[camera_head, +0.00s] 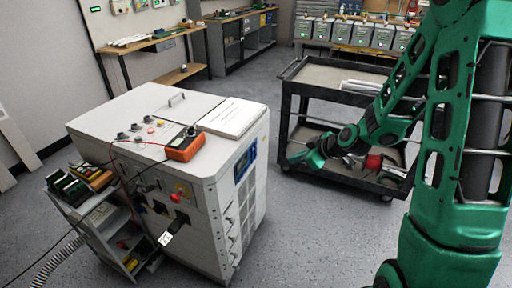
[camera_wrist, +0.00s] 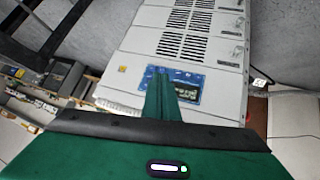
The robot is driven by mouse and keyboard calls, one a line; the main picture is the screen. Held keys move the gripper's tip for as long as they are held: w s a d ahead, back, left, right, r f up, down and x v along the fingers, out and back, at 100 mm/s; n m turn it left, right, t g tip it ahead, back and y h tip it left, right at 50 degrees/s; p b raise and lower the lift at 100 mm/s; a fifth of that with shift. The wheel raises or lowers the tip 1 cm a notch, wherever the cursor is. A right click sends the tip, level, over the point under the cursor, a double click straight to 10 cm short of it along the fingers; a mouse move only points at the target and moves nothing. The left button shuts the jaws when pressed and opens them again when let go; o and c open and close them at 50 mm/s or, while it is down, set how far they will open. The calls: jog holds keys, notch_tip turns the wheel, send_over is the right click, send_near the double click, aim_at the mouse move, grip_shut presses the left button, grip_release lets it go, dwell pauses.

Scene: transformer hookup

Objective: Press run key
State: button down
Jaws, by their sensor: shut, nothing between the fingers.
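A white cabinet (camera_head: 205,190) stands on the floor, with a blue control panel (camera_head: 245,163) on its right face. In the wrist view the blue panel (camera_wrist: 188,77) shows a dark display, and the cabinet's vented face (camera_wrist: 195,40) rises above it. The run key itself is too small to pick out. My green gripper (camera_head: 294,159) is to the right of the panel, apart from it, with its tip toward the cabinet. In the wrist view my gripper (camera_wrist: 158,76) is shut and empty, and its fingers cover part of the panel.
An orange meter (camera_head: 184,146) and a stack of papers (camera_head: 233,117) lie on the cabinet top. A black cart (camera_head: 340,74) stands behind my arm. A small shelf unit (camera_head: 108,222) with cables is at the cabinet's left. Floor between cabinet and cart is clear.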

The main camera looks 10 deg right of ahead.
aim_at(256, 145)
jog(key=w+f+m+t+h, duration=0.1)
jog(key=w+f+t, duration=0.5)
jog(key=w, duration=0.4)
jog(key=shift+h, duration=0.3)
jog(key=shift+w+a, duration=0.1)
jog(key=w+a, duration=0.5)
jog(key=a, duration=0.2)
jog(key=shift+f, duration=0.1)
dwell(2.1)
jog(key=shift+w+a, duration=0.15)
jog(key=shift+a, duration=0.15)
